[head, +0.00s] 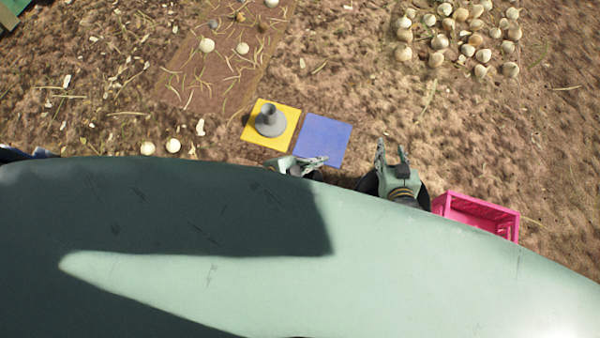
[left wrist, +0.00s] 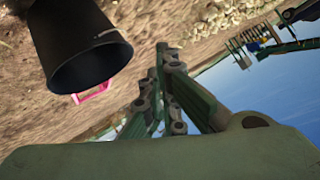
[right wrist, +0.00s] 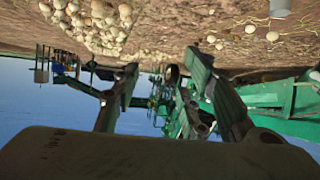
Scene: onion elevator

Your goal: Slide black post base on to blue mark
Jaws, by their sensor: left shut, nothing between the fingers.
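The black post base (head: 270,121), a round flange with a short hollow post, stands upright on the yellow mark (head: 285,113). The blue mark (head: 324,137) lies directly to its right. My left gripper (head: 322,162) is shut and empty, over the near edge of the blue mark.
A pink crate (head: 478,212) stands right of my right gripper. Many onions (head: 465,40) lie on the soil at the upper right, and a few onions (head: 148,148) lie left of the marks. My green body covers the lower part of the head view.

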